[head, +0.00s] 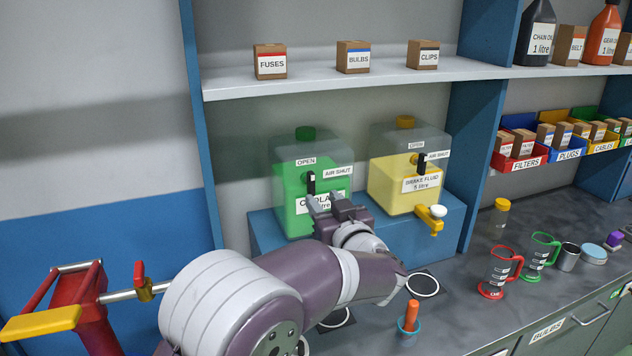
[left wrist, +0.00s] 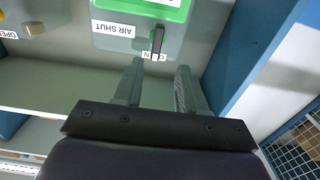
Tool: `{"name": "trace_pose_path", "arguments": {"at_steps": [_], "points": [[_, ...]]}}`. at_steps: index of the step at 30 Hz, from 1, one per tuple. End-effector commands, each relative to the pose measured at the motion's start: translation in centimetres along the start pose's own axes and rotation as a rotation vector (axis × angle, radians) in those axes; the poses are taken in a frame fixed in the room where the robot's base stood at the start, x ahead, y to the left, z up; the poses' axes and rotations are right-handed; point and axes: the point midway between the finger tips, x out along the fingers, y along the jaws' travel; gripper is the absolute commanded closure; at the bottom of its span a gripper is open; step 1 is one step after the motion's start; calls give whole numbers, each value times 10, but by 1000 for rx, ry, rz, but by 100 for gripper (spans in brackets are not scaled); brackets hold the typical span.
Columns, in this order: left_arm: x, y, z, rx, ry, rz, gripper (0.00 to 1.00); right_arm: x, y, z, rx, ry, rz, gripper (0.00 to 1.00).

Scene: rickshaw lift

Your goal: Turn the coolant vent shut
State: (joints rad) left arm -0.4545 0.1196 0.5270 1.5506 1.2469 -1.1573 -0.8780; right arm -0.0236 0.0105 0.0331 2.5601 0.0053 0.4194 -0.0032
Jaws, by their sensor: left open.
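The coolant tank (head: 322,171) is a clear tank with green fluid and a green cap, on a blue step under the shelf. Its vent is a black lever (head: 311,183) on the front, with OPEN above it and AIR SHUT to its right. In the left wrist view, which is upside down, the lever (left wrist: 157,40) points toward the OPEN label and partly covers it. My left gripper (head: 325,203) is open in front of the tank. In the wrist view its fingertips (left wrist: 158,72) lie just short of the lever's tip, apart and empty. My gripper hides part of the coolant label.
The yellow brake fluid tank (head: 405,180) with its own black lever and yellow tap (head: 431,219) stands to the right. Red (head: 499,272) and green (head: 539,257) jugs and a cup with an orange stick (head: 410,318) stand on the counter. The shelf (head: 350,82) runs above the tanks.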

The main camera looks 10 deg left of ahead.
Motion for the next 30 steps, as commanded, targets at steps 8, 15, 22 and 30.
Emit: {"name": "trace_pose_path", "arguments": {"at_steps": [8,15,22,30], "points": [[63,0,-2,-1,0,0,60,-18,0,-2,0,0,0,57],[78,1,0,-1,-1,3,60,-20,0,-2,0,0,0,57],[78,1,0,-2,0,3,79,-19,0,-2,0,0,0,57],[78,0,0,-1,0,3,100,-20,0,-2,0,0,0,57]]}}
